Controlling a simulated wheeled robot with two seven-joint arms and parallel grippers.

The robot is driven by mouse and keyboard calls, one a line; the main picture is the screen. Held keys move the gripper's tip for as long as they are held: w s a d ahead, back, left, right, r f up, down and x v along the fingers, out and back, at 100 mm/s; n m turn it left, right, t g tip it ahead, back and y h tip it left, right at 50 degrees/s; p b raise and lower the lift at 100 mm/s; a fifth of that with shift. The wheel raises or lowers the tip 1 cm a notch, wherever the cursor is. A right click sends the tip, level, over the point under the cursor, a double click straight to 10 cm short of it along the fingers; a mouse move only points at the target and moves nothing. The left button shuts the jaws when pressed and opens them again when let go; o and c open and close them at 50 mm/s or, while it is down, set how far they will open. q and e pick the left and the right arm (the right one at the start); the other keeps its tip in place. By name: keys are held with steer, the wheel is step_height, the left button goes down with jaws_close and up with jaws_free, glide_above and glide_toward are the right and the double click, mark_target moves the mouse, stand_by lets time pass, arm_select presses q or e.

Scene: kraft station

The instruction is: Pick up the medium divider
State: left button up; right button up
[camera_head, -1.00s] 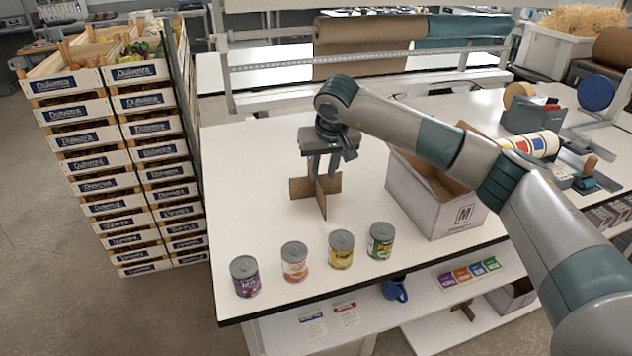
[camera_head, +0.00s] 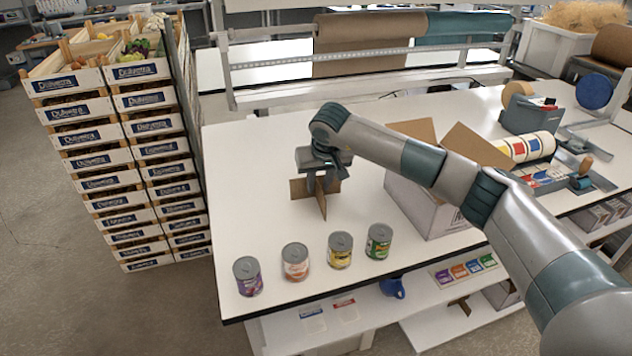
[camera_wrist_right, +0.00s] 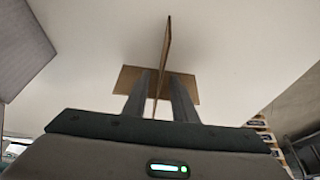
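The divider (camera_head: 323,205) is a brown cardboard cross of two interlocked panels, standing upright on the white table behind the row of cans. It also shows in the right wrist view (camera_wrist_right: 164,58). My right gripper (camera_head: 320,184) points down over it, its fingers low at the upper part of the cross. In the right wrist view the gripper (camera_wrist_right: 163,92) is open. Its two fingers stand on either side of one panel, with gaps visible between fingers and panel. The head of the gripper hides the top of the divider. My left gripper is not in view.
Several cans, including a yellow one (camera_head: 340,251), stand along the table's front edge. An open cardboard box (camera_head: 428,214) stands to the right, partly behind my right arm. Stacked crates (camera_head: 130,165) stand beside the table at left. The table left of the divider is clear.

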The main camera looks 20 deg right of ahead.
steer(key=shift+w+f, duration=0.2)
steer(key=shift+f, duration=0.2)
jaws_close()
steer(key=shift+r, duration=0.15)
